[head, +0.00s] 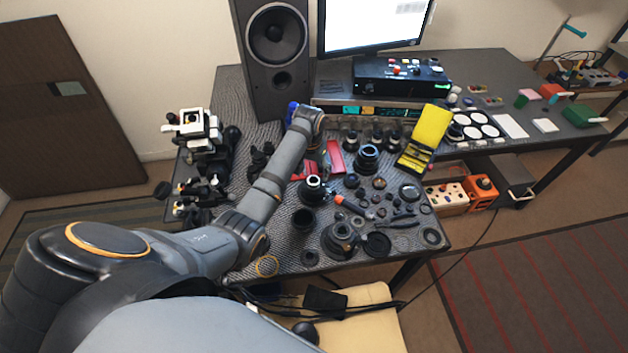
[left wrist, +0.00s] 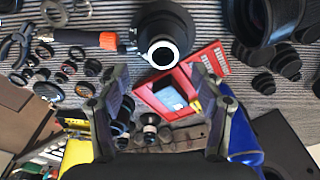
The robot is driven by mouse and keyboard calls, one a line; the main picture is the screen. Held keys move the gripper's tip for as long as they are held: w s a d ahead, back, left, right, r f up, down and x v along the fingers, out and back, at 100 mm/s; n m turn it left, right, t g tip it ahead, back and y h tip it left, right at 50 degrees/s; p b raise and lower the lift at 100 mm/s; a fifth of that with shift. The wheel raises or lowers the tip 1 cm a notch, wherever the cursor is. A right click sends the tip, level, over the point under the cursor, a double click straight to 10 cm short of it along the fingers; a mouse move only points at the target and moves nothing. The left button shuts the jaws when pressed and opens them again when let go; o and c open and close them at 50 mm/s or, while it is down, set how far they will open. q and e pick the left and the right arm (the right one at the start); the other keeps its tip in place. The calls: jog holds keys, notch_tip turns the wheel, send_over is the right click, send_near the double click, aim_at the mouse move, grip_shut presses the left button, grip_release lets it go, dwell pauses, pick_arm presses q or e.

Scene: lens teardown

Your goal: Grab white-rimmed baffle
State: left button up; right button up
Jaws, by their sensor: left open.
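The white-rimmed baffle (left wrist: 162,52) shows in the left wrist view as a bright white ring on a black round part, just above the gap between my fingertips. In the head view what looks like the same white-ringed black part (head: 313,184) stands on the mat in mid-table. My left gripper (left wrist: 160,80) is open, with one finger on each side and nothing between them in its grip. In the head view my left arm reaches across the table, and its gripper hangs beyond the baffle, mostly hidden by the wrist. My right gripper is not in view.
A red tray (left wrist: 150,98) lies below the fingers in the wrist view. Several lens rings and barrels crowd the mat right of the baffle. An orange-ended tool (left wrist: 107,40) lies beside it. A speaker (head: 275,50) and yellow case (head: 430,124) stand farther back.

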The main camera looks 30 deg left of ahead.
aim_at(314, 183)
pick_arm(q)
jog(key=shift+f, duration=0.3)
jog(key=f, duration=0.4)
jog(key=shift+w+a+f+p, duration=0.25)
jog(key=shift+w+p, duration=0.15)
jog(key=c, duration=0.8)
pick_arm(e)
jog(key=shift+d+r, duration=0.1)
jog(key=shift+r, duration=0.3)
